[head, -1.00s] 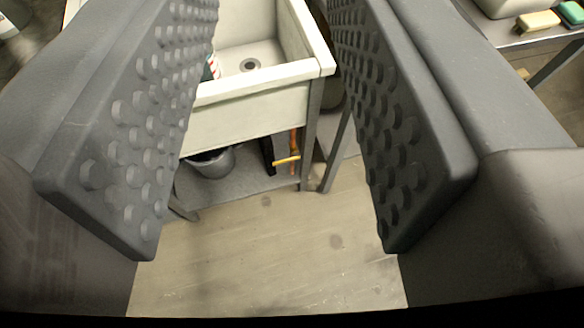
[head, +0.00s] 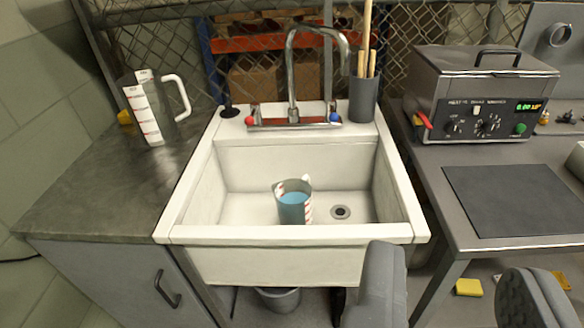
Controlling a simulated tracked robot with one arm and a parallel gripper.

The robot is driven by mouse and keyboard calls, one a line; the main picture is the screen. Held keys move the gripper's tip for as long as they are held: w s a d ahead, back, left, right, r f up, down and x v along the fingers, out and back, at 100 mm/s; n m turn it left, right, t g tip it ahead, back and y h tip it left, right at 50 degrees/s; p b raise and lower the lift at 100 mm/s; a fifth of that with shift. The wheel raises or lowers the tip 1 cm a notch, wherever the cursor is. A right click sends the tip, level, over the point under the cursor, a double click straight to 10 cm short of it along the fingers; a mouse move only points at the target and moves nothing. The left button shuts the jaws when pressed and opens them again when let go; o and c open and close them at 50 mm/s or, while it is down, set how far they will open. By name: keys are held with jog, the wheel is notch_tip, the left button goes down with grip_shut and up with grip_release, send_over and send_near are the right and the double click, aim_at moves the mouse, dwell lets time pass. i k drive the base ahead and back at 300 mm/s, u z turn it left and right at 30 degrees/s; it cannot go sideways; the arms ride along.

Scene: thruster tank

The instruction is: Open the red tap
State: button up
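The red tap (head: 249,120) is a small red-capped knob at the left end of the chrome faucet (head: 291,80) on the sink's back ledge. A blue tap (head: 334,117) sits at the right end. The faucet's tall spout curves to the right over the white sink (head: 190,233). A measuring cup (head: 292,203) with blue liquid stands in the basin, left of the drain. My gripper (head: 450,290) is at the bottom right, its two fingers wide apart and empty. It is in front of the sink and to the right, well apart from the red tap.
A clear measuring jug (head: 153,108) stands on the left counter (head: 75,195). A black plunger-like object (head: 228,110) is just left of the red tap. A grey holder with wooden sticks (head: 364,98) stands at the ledge's right. A grey control box (head: 480,95) sits on the right bench.

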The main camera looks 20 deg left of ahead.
aim_at(254, 107)
jog(key=u, duration=1.2)
jog(key=i, duration=0.9)
jog(key=z, duration=1.25)
